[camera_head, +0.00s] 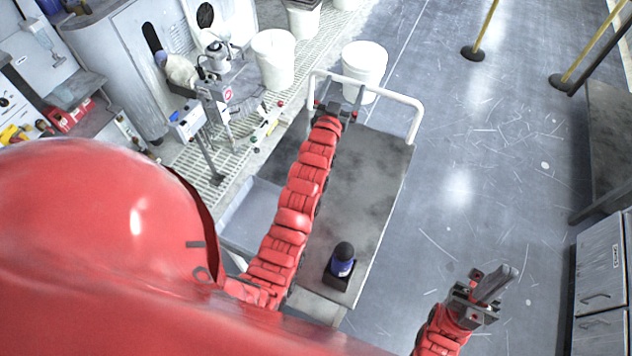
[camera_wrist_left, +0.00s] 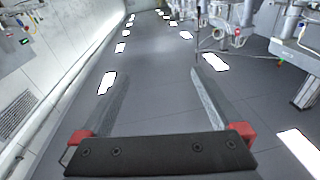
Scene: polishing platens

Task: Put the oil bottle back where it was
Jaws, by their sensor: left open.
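The oil bottle (camera_head: 342,262), dark with a blue-purple label and a black rounded top, stands upright in a small black holder (camera_head: 337,280) near the front end of the cart top. My left gripper (camera_head: 343,90) is at the far end of the cart by the white handle, well away from the bottle. It is open, and the left wrist view shows its two fingers (camera_wrist_left: 160,95) apart with nothing between them. My right gripper (camera_head: 496,282) is over the floor to the right of the cart, apart from the bottle. Its fingers look together and empty.
The cart (camera_head: 370,180) has a grey, stained top, largely clear, and a white rail handle (camera_head: 405,105). White buckets (camera_head: 364,65) stand beyond it. A machine (camera_head: 225,90) stands at the left. Cabinets (camera_head: 600,270) stand at the right. The floor between is open.

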